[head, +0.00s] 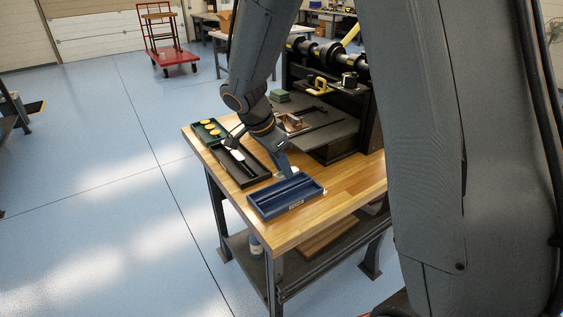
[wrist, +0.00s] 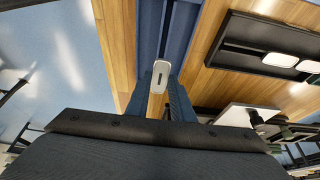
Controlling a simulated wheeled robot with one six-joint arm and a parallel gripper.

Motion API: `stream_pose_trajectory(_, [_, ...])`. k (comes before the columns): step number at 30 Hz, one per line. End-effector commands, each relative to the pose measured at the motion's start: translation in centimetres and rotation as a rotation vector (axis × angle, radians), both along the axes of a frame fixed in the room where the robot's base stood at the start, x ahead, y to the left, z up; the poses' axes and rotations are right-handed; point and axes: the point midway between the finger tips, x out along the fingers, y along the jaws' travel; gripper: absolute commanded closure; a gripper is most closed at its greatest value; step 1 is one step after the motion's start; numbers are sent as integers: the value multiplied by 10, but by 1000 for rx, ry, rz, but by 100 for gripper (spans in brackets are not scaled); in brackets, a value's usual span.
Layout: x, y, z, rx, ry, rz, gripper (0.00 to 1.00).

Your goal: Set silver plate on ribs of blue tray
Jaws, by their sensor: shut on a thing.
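My gripper (wrist: 161,88) is shut on a silver plate (wrist: 159,73), a small pale rounded piece with a dark slot, held between the fingertips. In the wrist view the blue tray (wrist: 147,32) lies beyond the plate, its long ribs running away from me. In the head view my gripper (head: 290,174) points down at the back side of the blue tray (head: 270,211), near its rim. The held plate cannot be made out there. I cannot tell whether the plate touches the tray.
A black tray (head: 256,179) with pale plates stands left of the blue tray; it also shows in the wrist view (wrist: 232,27). A green tray (head: 198,134) with yellow discs is farther off. A dark press (head: 326,137) stands behind. Bare wood lies right of the blue tray.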

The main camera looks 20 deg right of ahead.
Motion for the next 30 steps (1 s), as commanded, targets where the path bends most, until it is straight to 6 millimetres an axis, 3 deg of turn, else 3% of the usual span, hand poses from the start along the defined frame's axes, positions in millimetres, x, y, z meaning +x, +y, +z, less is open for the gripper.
stream_pose_trajectory(30, [0,-2,-54,0,1,-1,100])
